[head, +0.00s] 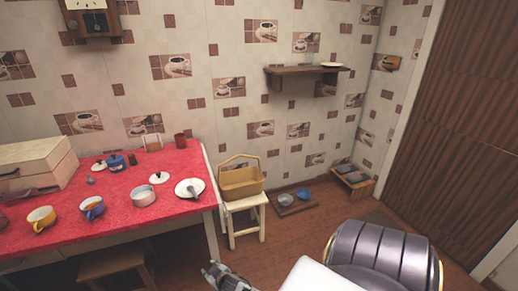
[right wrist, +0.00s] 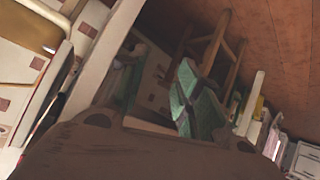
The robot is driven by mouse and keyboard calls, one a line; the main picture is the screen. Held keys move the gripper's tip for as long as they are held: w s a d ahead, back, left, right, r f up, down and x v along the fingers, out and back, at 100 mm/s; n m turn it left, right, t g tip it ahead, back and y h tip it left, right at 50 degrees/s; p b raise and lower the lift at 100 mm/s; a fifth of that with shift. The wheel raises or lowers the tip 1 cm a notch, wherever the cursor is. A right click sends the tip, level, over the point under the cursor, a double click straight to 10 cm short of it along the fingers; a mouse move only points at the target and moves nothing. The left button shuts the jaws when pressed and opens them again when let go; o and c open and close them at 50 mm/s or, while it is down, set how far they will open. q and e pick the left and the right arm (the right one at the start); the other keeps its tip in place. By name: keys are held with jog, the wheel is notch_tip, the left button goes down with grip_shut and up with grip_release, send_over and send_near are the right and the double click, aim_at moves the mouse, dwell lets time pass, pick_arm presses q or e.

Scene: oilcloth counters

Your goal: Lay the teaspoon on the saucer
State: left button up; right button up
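A white saucer (head: 181,193) lies near the right end of the red-covered table in the head view. A small grey, elongated thing (head: 193,190) lies across it; it looks like the teaspoon, but it is too small to be sure. My right gripper (head: 212,272) shows at the bottom of the head view, low in front of the table's right end and apart from the saucer. Its fingers are too small and dark to tell whether they are open. The right wrist view shows neither saucer nor teaspoon. My left gripper is in neither view.
A basket (head: 242,182) sits on a white stool (head: 246,207) beside the table.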

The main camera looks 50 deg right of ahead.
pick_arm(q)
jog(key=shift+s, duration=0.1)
pick_arm(e)
jog(key=s+a+f+n+g+y, duration=0.1)
jog(key=s+a+f+g, duration=0.2)
jog(key=s+f, duration=1)
jog(key=s+a+f+n+g+y, duration=0.1)
jog(key=s+a+f+g, duration=0.3)
jog(key=s+f, duration=0.8)
jog(key=s, duration=0.5)
jog(key=shift+s+f+g, duration=0.25)
jog(key=shift+f+g, duration=0.15)
